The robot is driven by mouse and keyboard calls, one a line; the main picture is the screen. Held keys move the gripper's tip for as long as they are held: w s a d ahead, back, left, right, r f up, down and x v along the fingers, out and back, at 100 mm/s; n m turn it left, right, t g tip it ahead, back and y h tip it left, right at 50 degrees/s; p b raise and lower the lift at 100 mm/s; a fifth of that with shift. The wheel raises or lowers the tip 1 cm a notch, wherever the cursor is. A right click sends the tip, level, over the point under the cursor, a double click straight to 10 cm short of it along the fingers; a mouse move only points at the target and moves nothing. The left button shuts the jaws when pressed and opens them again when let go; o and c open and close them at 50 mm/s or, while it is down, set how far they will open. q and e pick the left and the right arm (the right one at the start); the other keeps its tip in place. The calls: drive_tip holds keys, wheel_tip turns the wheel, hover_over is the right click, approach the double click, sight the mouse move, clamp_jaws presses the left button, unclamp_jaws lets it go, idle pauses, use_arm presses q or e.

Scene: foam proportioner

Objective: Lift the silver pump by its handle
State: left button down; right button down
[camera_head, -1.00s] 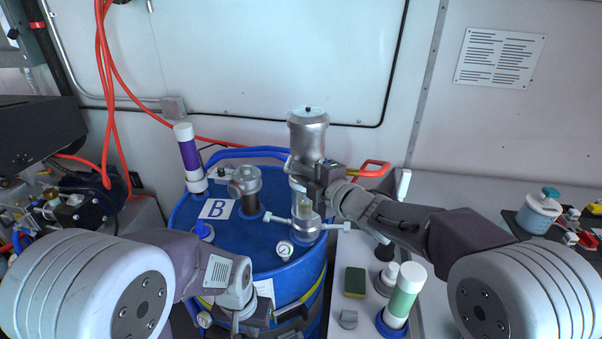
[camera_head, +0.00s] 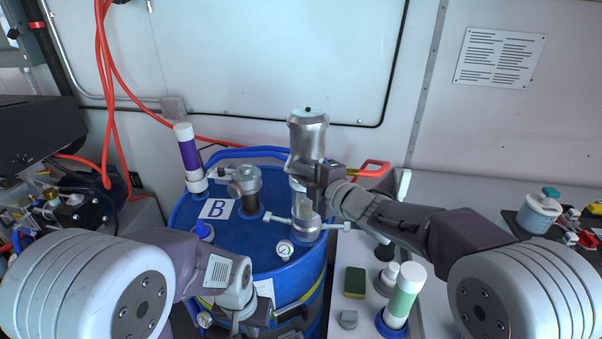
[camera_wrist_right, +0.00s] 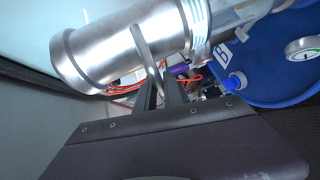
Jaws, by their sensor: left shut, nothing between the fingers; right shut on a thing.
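The silver pump (camera_head: 308,138) stands upright at the right part of the blue drum's top, above a silver fitting with side arms (camera_head: 306,224). My right gripper (camera_head: 314,178) is at the pump's right side, partly covering its lower body. In the right wrist view, the pump body (camera_wrist_right: 120,45) lies across the upper left. Its thin metal handle (camera_wrist_right: 145,55) runs down between the fingers of my right gripper (camera_wrist_right: 162,88), which is shut on it. My left gripper (camera_head: 285,313) is shut and empty, low in front of the drum.
The blue drum (camera_head: 232,240) also carries a shorter grey fitting (camera_head: 245,188), a pressure gauge (camera_head: 285,249) and a purple-and-white tube (camera_head: 188,155). A green-and-white tube (camera_head: 404,295) and a sponge (camera_head: 355,281) are on the right counter. The wall is close behind.

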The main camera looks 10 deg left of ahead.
sight(301, 135)
idle(0.3)
wheel_tip(301, 135, up, 10)
drive_tip(key=p, duration=0.7)
drive_tip(key=shift+r+p, duration=0.1)
drive_tip(key=shift+p, duration=0.3)
drive_tip(key=c, duration=1.5)
unclamp_jaws()
drive_tip(key=shift+f, duration=0.25)
drive_tip(key=b+v, duration=0.1)
drive_tip(key=v, duration=0.8)
drive_tip(key=shift+b, duration=0.35)
drive_tip(key=shift+f, duration=0.1)
